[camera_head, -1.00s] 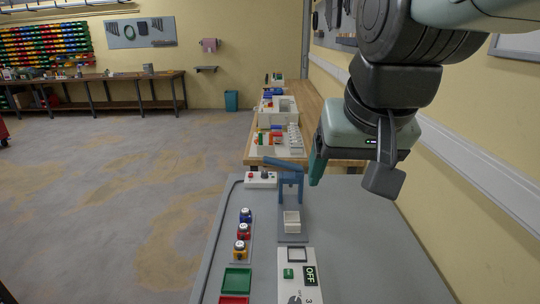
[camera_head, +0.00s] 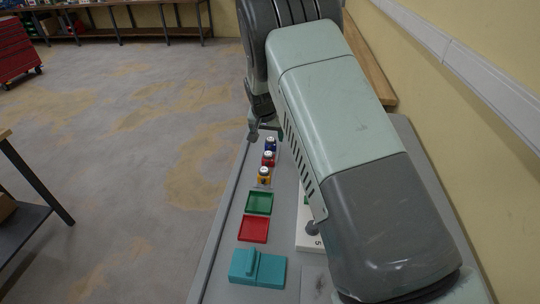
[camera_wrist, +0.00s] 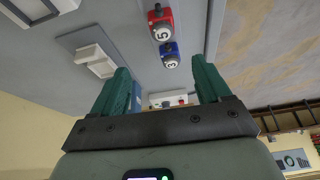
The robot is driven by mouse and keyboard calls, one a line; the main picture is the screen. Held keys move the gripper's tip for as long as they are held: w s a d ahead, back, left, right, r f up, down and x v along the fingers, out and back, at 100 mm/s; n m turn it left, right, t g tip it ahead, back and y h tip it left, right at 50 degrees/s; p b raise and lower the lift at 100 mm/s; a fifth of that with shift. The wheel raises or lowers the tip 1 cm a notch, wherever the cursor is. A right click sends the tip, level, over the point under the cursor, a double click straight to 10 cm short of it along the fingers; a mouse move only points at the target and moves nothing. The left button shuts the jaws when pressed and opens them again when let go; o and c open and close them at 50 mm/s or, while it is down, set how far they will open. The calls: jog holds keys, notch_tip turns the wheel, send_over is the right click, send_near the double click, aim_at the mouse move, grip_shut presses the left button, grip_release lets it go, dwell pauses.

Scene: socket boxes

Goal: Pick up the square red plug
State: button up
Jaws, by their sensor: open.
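The red plug (camera_head: 268,162) stands on the grey bench (camera_head: 222,265) between a blue plug (camera_head: 270,148) and a yellow plug (camera_head: 263,178). In the wrist view the red plug (camera_wrist: 167,17) is at the top, with a white face marked 5. The blue plug (camera_wrist: 171,50), marked 3, is below it. My gripper (camera_wrist: 162,68) is open, its two green fingers wide apart with nothing held. The blue plug appears between the fingertips, and the red plug appears beyond them. In the head view my arm covers most of the gripper.
A green tray (camera_head: 259,203), a red tray (camera_head: 253,230) and a teal block (camera_head: 258,268) line the bench nearer the camera. A white panel (camera_head: 308,240) is partly behind my arm. In the wrist view a white box (camera_wrist: 97,60) stands left of the plugs.

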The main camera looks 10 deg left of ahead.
send_over(268, 153)
jog(key=s, duration=0.2)
notch_tip(268, 153, down, 6)
jog(key=shift+s+a+f, duration=0.1)
jog(key=shift+f, duration=0.1)
jog(key=shift+x, duration=3.1)
jog(key=shift+s, duration=0.1)
jog(key=shift+c, duration=0.2)
jog(key=c, duration=1.2)
